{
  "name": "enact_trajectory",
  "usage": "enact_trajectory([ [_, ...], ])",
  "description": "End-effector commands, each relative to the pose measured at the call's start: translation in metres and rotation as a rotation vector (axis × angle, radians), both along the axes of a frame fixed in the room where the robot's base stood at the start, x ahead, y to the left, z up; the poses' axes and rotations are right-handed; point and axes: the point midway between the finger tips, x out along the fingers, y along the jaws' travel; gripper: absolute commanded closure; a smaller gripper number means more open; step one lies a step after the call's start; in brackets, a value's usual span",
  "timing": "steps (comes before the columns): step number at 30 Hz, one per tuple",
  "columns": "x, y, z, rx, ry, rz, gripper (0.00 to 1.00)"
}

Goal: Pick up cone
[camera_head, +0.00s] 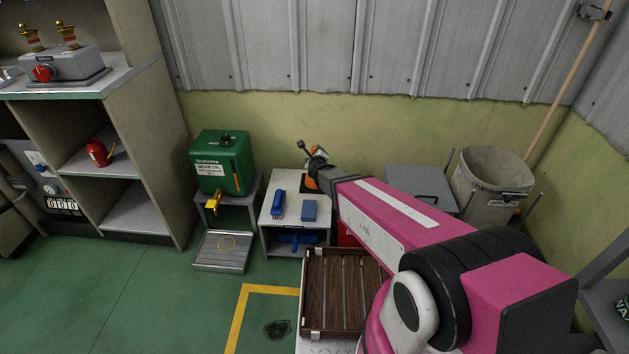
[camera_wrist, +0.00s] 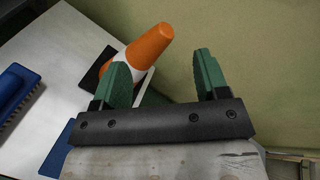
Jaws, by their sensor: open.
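The orange and white cone (camera_wrist: 153,46) stands on a dark base on a white table top (camera_wrist: 50,46) in the wrist view. My gripper (camera_wrist: 163,72) is open, with two green fingers. The left finger covers part of the cone's lower white band, and the orange tip shows in the gap between the fingers, nearer the left one. I cannot tell whether a finger touches it.
On the small white table (camera_head: 267,216) lie a blue brush (camera_head: 278,202) and a blue block (camera_head: 309,210). A green canister (camera_head: 222,160) stands at left. A grey bin (camera_head: 491,184) stands at right. A wooden slatted crate (camera_head: 308,325) is in front. The wall is close behind.

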Motion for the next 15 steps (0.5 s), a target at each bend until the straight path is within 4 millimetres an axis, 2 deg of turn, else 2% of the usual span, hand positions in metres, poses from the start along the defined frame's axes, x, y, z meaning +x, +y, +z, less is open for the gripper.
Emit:
enact_trajectory([
  [1,0.009,0.012,-0.008,0.126,-0.036,-0.079,0.32],
  [6,0.012,0.024,-0.019,0.512,-0.170,-0.315,0.32],
  [10,0.009,0.027,-0.025,0.701,-0.251,-0.422,0.32],
  [15,0.007,0.027,-0.028,0.805,-0.301,-0.477,0.32],
])
